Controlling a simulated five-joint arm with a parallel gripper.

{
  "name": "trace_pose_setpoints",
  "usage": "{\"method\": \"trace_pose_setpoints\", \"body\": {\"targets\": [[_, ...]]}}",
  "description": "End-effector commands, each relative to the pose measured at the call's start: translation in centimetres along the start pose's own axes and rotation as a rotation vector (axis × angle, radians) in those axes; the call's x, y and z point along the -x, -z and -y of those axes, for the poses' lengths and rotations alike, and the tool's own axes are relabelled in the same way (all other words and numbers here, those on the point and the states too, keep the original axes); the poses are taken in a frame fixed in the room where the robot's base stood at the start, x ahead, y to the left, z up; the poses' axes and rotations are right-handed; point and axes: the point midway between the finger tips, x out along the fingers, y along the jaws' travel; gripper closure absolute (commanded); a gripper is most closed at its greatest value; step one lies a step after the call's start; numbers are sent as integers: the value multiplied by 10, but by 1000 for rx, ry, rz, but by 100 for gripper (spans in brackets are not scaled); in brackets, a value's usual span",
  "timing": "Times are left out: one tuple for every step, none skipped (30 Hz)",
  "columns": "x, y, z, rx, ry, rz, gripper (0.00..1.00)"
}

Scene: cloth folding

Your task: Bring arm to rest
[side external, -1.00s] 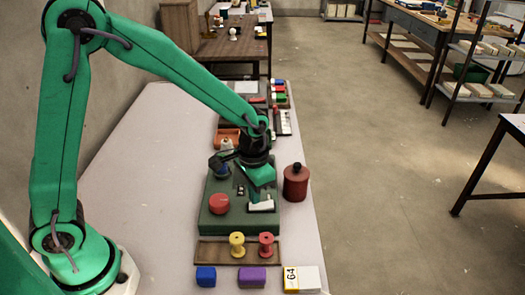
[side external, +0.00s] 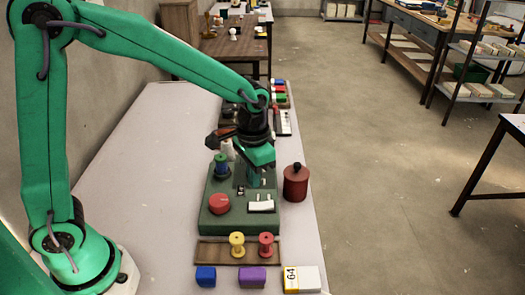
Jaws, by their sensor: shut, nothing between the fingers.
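My green arm reaches from the left over the pale table (side external: 130,150). Its black wrist and my gripper (side external: 255,172) hang above the back part of a green board (side external: 215,228). My gripper is shut and I see nothing held in it. The fingertips are small and partly lost against the green board, so I cannot tell how far above it they are. The board bears a red round knob (side external: 219,204), a white rocker-like block (side external: 261,206) and a blue and green spool-like piece (side external: 221,165). No cloth shows.
A dark red lidded jar (side external: 295,183) stands right of the board. In front are a brown tray (side external: 210,252) with yellow (side external: 237,245) and red (side external: 266,245) spools, a blue block (side external: 206,276), a purple block (side external: 252,277) and a white-yellow box (side external: 303,279). The table's left is clear.

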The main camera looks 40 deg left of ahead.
Motion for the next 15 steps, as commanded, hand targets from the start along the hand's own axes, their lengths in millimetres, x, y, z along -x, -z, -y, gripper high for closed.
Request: {"method": "trace_pose_setpoints", "body": {"targets": [[2,0,0,0,0,-1,100],[2,0,0,0,0,-1,100],[2,0,0,0,0,0,100],[2,0,0,0,0,0,100],[2,0,0,0,0,0,100],[2,0,0,0,0,0,100],[2,0,0,0,0,0,100],[2,0,0,0,0,0,100],[2,0,0,0,0,0,100],[2,0,0,0,0,0,100],[2,0,0,0,0,0,100],[3,0,0,0,0,-1,100],[3,0,0,1,0,-1,100],[4,-1,1,2,0,-3,100],[5,-2,1,3,0,-6,100]]}}
